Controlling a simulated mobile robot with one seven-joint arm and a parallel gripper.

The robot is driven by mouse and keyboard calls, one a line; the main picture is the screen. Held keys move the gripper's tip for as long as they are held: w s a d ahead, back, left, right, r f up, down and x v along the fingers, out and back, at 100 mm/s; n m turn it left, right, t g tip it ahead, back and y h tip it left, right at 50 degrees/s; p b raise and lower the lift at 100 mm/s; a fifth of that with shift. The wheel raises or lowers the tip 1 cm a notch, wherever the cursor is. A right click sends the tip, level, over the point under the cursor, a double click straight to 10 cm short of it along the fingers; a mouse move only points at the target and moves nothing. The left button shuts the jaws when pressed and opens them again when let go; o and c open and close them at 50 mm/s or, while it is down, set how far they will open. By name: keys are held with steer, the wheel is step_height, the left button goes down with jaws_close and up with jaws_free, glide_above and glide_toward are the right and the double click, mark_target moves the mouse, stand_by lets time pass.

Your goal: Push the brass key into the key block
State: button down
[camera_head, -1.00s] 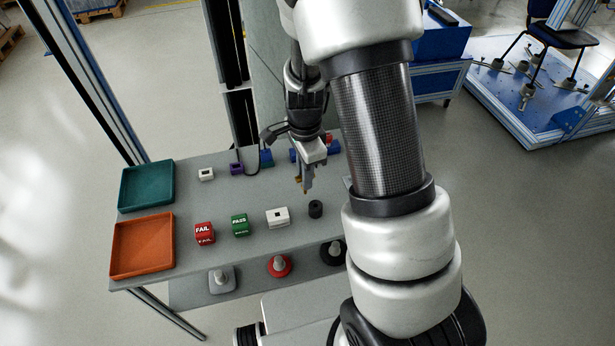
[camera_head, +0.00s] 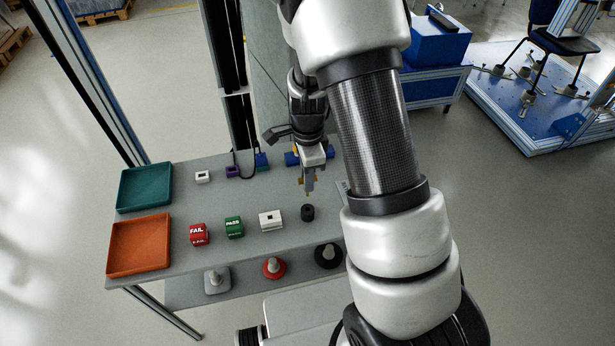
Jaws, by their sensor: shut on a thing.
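My gripper (camera_head: 309,186) points down over the table and is shut on the brass key (camera_head: 308,194). Only a small brass-coloured end of the key shows below the fingers. The key appears just behind and above a short black cylinder (camera_head: 307,213), apart from the white block. The white block (camera_head: 270,221) with a dark opening in its top stands left of the cylinder and looks like the key block. Its opening shows no key in it.
A red FAIL block (camera_head: 199,235) and green PASS block (camera_head: 234,228) stand left of the white block. Orange (camera_head: 140,245) and teal (camera_head: 145,187) trays lie at the left. A smaller white block (camera_head: 202,177) and purple block (camera_head: 233,172) stand behind. A lower shelf holds several knobbed pieces.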

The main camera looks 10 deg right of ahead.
steer(key=shift+f+b, duration=1.85)
steer(key=shift+f, duration=0.8)
steer(key=shift+f+b, duration=1.35)
steer(key=shift+f, duration=0.75)
steer(key=c, duration=1.7)
jaws_free()
steer(key=shift+o, duration=0.2)
steer(key=shift+r, duration=0.15)
step_height(320, 180, up, 17)
steer(key=shift+r+p, duration=0.1)
steer(key=shift+p, duration=0.75)
